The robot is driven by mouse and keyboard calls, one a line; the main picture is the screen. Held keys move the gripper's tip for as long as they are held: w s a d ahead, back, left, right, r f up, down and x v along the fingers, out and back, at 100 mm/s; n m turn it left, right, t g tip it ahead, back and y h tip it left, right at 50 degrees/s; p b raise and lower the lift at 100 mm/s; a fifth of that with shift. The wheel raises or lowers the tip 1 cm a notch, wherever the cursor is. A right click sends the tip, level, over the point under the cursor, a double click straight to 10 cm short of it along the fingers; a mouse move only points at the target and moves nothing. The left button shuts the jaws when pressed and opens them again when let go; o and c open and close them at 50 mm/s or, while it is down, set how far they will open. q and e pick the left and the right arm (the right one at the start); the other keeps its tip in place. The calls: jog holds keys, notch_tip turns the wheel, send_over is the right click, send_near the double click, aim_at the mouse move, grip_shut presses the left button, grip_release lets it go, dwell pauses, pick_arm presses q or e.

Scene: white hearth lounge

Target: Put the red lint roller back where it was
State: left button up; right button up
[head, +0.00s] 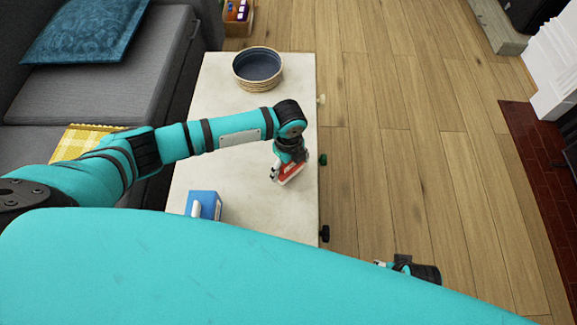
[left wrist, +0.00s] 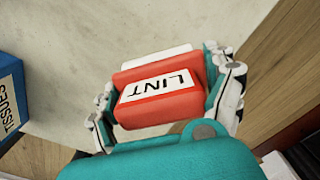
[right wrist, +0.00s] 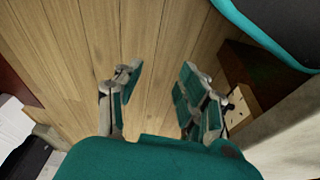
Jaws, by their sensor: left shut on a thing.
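The red lint roller (head: 291,174) is in my left gripper (head: 288,168), over the right part of the pale table (head: 225,90). In the left wrist view the roller (left wrist: 160,92) shows its white "LINT" label, with the fingers of my left gripper (left wrist: 168,100) closed on both its sides. I cannot tell whether the roller touches the table top. My right gripper (right wrist: 155,100) is open and empty above the wooden floor, beside the table's right side. In the head view only part of it shows (head: 390,265).
A blue tissue box (head: 205,203) stands on the table's near left part. A woven basket with a dark inside (head: 258,66) stands at the far end. A grey sofa (head: 100,80) borders the table on the left. The wooden floor (head: 420,130) to the right is clear.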

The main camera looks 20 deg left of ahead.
pick_arm(q)
jog(key=shift+f, duration=0.25)
pick_arm(e)
jog(key=shift+r, duration=0.3)
pick_arm(q)
jog(key=shift+f, duration=0.1)
jog(key=o, duration=0.9)
pick_arm(e)
jog(key=shift+w, duration=0.1)
jog(key=shift+r, duration=0.1)
pick_arm(q)
jog(key=shift+r, duration=0.3)
notch_tip(320, 180, up, 12)
jog(key=p, duration=0.3)
jog(key=shift+f, duration=0.2)
pick_arm(e)
jog(key=s+f, duration=0.4)
jog(key=f, duration=0.6)
jog(key=shift+s+d+f+g, duration=0.2)
jog(key=shift+d+g, duration=0.05)
jog(key=shift+g, duration=0.05)
